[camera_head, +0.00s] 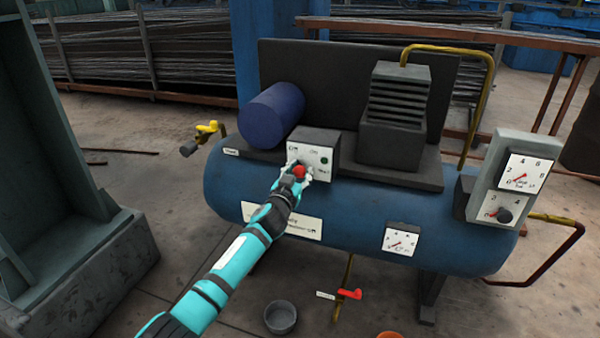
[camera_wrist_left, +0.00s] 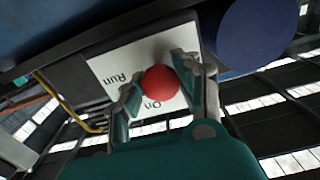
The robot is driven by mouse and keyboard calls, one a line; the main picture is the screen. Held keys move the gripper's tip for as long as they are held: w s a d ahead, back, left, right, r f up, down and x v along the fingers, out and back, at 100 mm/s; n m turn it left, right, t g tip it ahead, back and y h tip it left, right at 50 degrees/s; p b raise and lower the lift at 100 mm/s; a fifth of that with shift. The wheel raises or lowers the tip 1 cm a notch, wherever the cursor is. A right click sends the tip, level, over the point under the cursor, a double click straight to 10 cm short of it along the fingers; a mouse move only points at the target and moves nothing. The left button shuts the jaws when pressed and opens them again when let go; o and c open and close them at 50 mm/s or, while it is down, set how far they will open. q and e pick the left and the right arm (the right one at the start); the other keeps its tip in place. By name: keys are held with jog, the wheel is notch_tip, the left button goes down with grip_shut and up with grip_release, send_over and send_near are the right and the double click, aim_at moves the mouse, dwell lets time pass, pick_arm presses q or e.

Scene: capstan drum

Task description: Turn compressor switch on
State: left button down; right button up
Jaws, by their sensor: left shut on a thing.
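The compressor is a blue tank (camera_head: 350,205) with a motor and pump on top. Its switch box (camera_head: 330,141) has a white panel with a red ball-shaped knob (camera_head: 299,171) and a small dark green indicator (camera_head: 324,160). My left gripper (camera_head: 300,174) is at the panel, shut on the red knob. In the left wrist view the knob (camera_wrist_left: 160,82) sits between my two fingers (camera_wrist_left: 157,88), and the white panel (camera_wrist_left: 108,68) shows "On" and "Run" lettering. Which setting the switch is in I cannot tell. My right gripper is not in view.
A gauge box (camera_head: 515,180) stands at the tank's right end. A yellow-handled valve (camera_head: 207,128) sticks out at its left end. A red-handled drain valve (camera_head: 349,294) and a grey bowl (camera_head: 280,317) are below. A dark green machine (camera_head: 80,180) stands at left.

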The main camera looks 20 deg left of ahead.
pick_arm(q)
jog(key=m, duration=0.2)
jog(key=shift+m+p, duration=0.3)
jog(key=shift+p, duration=0.05)
jog(key=m, duration=0.4)
jog(key=shift+m+p, duration=0.3)
jog(key=shift+p, duration=0.05)
jog(key=m, duration=0.5)
jog(key=shift+p, duration=0.3)
jog(key=m, duration=0.4)
jog(key=shift+m, duration=0.7)
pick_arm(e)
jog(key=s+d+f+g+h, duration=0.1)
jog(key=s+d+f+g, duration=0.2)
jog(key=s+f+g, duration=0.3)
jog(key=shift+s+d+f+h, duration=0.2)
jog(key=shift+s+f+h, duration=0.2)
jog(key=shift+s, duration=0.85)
